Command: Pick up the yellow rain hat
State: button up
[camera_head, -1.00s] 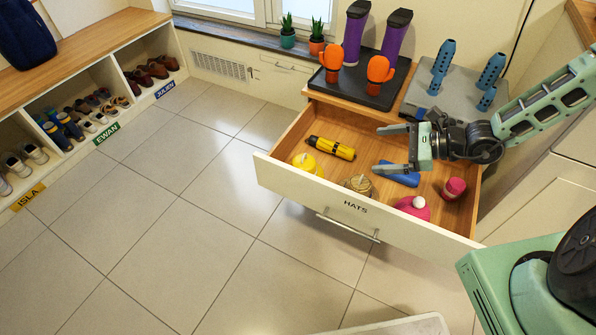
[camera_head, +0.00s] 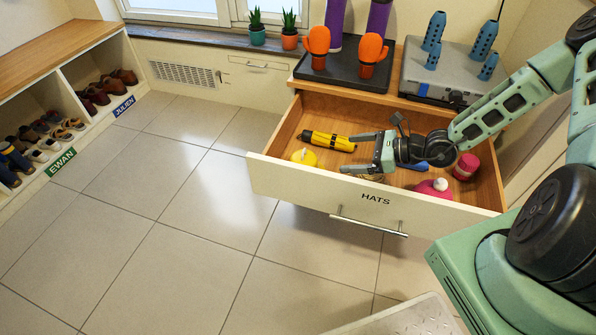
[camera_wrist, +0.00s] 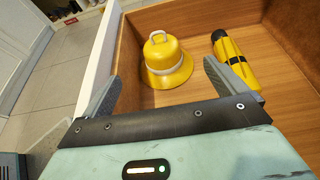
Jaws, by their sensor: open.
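The yellow rain hat (camera_head: 304,157) sits at the front left of the open drawer marked HATS (camera_head: 300,176). In the wrist view the hat (camera_wrist: 165,62) shows whole, brim down, with a pale band and a loop on top. My gripper (camera_head: 345,144) is over the drawer, to the right of the hat in the head view. In the wrist view its two fingers (camera_wrist: 160,88) are spread wide, with the hat beyond them and nothing between them. The hat and the gripper are apart.
A pink hat (camera_head: 434,188), a pink cylinder (camera_head: 466,166) and a blue item (camera_head: 412,164) lie to the right. Orange mittens (camera_head: 317,45) stand behind the drawer.

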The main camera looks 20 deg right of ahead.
aim_at(305, 156)
jog(key=b+x, duration=0.4)
jog(key=x, duration=0.8)
jog(key=b+x, duration=0.3)
jog(key=x, duration=0.1)
jog(key=shift+a, duration=0.1)
jog(key=shift+w+a+f, duration=0.1)
jog(key=shift+w+a, duration=0.2)
jog(key=c, duration=1.3)
